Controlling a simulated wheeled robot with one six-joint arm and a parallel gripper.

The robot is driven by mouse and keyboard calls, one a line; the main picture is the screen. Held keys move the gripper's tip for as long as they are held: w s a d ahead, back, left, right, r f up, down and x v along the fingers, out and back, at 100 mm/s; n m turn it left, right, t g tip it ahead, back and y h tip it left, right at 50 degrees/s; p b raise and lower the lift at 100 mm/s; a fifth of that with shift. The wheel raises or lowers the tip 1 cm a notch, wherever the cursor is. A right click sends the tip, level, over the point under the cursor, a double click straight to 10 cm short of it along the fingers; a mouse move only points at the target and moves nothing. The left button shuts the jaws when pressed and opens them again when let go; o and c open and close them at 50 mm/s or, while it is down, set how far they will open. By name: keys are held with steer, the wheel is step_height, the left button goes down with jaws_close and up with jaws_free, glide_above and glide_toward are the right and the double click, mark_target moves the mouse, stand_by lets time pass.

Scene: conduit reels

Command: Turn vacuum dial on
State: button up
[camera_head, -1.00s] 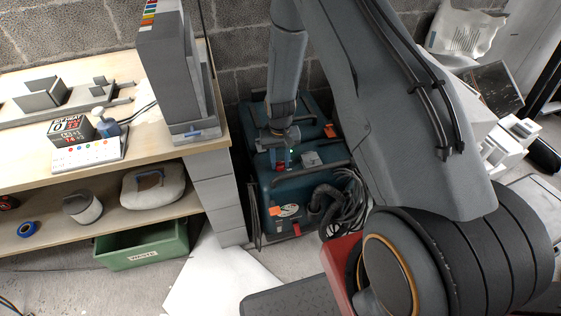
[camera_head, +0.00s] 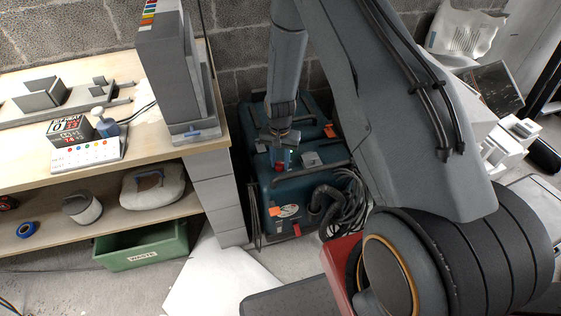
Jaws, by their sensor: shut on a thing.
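The vacuum (camera_head: 292,188) is a dark teal box with orange clips, standing on the floor between the workbench and my arm. My gripper (camera_head: 281,160) points down at the top of the vacuum and is shut on a small red part there, which looks like the vacuum dial (camera_head: 280,165). The jaws hide most of the dial, so its turn position cannot be read. A small green spot shows beside it on the vacuum top.
A second teal case (camera_head: 306,112) stands behind the vacuum. A black hose (camera_head: 335,203) coils at its right front. The workbench (camera_head: 75,170) with a tall grey machine (camera_head: 174,65) is close on the left. A green waste bin (camera_head: 143,248) sits under it.

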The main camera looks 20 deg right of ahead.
mark_target(280, 162)
steer(key=o, duration=1)
steer(key=shift+o, duration=0.2)
steer(key=shift+r, duration=3.95)
steer(key=shift+r, duration=0.1)
steer(key=s+r+n+p, duration=0.1)
steer(key=s+r, duration=0.4)
steer(key=r, duration=0.3)
steer(key=s+r+n, duration=0.2)
steer(key=s+r, duration=0.2)
steer(key=r, duration=0.3)
steer(key=s+r+n, duration=0.1)
steer(key=s+r, duration=0.4)
steer(key=s, duration=0.3)
steer(key=s+r+n+p, duration=0.1)
steer(key=s+r+n, duration=0.1)
steer(key=s+r, duration=0.4)
steer(key=shift+s, duration=1.1)
